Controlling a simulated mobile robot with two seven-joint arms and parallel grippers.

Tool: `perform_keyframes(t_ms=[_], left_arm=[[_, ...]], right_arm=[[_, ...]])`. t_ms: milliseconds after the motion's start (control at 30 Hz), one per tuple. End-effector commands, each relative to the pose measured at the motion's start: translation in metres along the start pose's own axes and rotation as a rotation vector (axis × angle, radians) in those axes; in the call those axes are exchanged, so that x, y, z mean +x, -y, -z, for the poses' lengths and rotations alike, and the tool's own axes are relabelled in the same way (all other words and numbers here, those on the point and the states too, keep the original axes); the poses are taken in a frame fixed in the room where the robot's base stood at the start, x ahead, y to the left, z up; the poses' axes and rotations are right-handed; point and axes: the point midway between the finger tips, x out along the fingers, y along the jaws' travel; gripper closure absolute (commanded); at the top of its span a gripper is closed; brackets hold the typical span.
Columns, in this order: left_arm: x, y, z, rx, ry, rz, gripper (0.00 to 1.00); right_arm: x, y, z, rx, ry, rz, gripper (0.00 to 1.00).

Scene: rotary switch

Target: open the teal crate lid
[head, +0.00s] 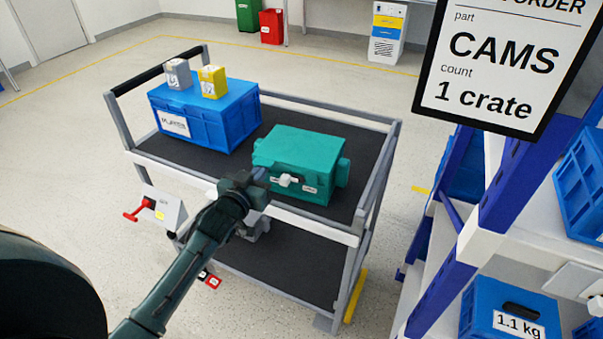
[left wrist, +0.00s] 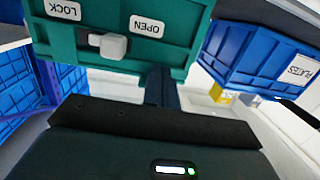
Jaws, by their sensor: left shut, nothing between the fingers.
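The teal crate (head: 298,158) stands on the cart's upper deck, its lid (head: 305,142) down. A pale rotary knob (head: 287,180) sits on its front face between two white labels. The left wrist view shows the knob (left wrist: 113,46) between the OPEN label (left wrist: 147,26) and the LOCK label (left wrist: 63,10); its exact setting is hard to read. My left gripper (head: 260,174) is shut and empty, close to the crate's front and just left of the knob. Its fingers (left wrist: 162,87) show beside the knob, apart from it. My right gripper is not in view.
A blue crate (head: 207,115) carrying a grey box (head: 178,75) and a yellow box (head: 212,81) stands left of the teal one. The cart's rails (head: 378,170) border the deck. A shelf rack (head: 470,225) rises at right. The dark deck (head: 240,160) has a narrow gap between the crates.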

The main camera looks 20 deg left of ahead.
Motion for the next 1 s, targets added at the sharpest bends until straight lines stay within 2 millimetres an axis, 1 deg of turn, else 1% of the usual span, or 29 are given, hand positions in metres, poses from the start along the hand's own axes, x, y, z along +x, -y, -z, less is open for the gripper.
perform_keyframes(t_ms=[267, 433, 700, 900, 1000], left_arm=[[0.000, 0.000, -0.001, 0.000, 0.001, 0.000, 1.00], [-0.002, 0.000, 0.013, 0.000, 0.000, 0.000, 1.00], [-0.004, 0.000, 0.032, 0.000, 0.001, 0.000, 1.00], [-0.005, 0.000, 0.045, 0.000, 0.001, 0.000, 1.00], [-0.005, 0.000, 0.052, 0.000, 0.001, 0.000, 1.00]], right_arm=[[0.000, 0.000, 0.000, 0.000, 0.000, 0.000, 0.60], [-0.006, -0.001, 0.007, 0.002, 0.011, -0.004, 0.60], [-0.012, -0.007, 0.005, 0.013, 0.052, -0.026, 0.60], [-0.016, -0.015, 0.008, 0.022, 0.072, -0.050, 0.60], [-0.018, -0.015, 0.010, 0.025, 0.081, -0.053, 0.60]])
